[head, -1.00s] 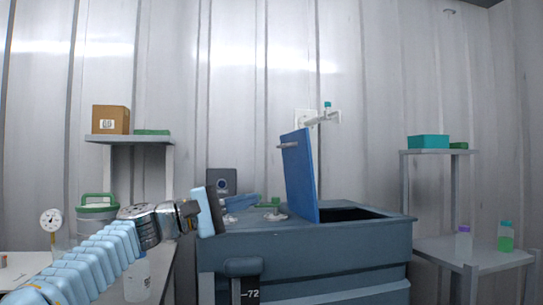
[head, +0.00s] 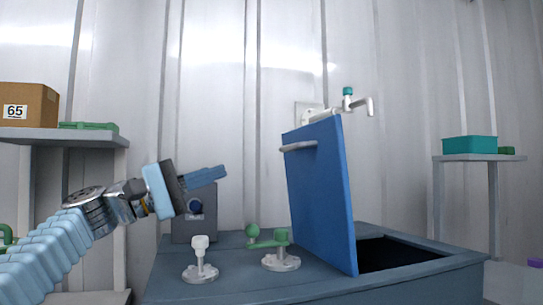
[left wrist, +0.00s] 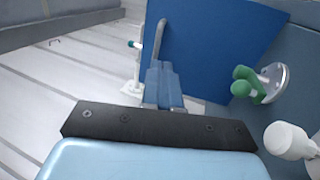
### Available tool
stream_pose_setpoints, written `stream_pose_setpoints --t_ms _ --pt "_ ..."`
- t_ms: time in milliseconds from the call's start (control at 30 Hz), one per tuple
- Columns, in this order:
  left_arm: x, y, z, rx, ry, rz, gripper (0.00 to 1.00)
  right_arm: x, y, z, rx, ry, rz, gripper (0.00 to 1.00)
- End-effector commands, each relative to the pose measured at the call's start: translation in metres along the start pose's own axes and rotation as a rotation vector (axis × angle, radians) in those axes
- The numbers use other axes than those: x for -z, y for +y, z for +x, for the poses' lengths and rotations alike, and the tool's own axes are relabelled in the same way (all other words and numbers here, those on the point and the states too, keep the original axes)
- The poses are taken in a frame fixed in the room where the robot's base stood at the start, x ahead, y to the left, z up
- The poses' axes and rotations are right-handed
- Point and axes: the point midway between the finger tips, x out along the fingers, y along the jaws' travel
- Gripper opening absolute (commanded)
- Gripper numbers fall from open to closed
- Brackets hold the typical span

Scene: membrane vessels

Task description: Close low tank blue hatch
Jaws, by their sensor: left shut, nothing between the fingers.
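The blue hatch (head: 322,195) stands open, tilted up from the top of the low grey-blue tank (head: 440,270). A dark opening (head: 395,252) shows to its right. A pale bar handle (head: 299,146) is on the hatch's left face, near its top. My left gripper (head: 222,173) is shut and empty, left of the hatch and apart from it, above the tank top. In the left wrist view the shut blue fingers (left wrist: 163,85) point toward the hatch (left wrist: 210,45) and overlap its handle (left wrist: 158,40). My right gripper is not in view.
A dark box (head: 194,222) is behind my left gripper. A white pipe with a teal knob (head: 348,98) is on the wall behind the hatch. Shelves stand on both sides.

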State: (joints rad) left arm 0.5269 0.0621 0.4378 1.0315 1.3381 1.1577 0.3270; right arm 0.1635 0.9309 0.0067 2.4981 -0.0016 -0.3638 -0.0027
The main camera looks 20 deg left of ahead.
Motion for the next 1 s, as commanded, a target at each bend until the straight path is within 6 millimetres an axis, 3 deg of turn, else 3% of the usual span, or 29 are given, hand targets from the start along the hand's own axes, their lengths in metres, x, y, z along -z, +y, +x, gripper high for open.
stream_pose_setpoints --t_ms 267,700,1000 --pt "-0.001 0.003 0.027 0.0 -0.004 -0.001 0.0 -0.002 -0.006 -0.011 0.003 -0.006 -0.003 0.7" --pt "-0.001 0.004 0.117 0.0 -0.004 -0.002 0.0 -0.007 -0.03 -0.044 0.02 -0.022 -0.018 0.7" --pt "0.0 0.001 0.14 0.0 0.0 0.0 0.0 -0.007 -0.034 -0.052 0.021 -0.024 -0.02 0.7"
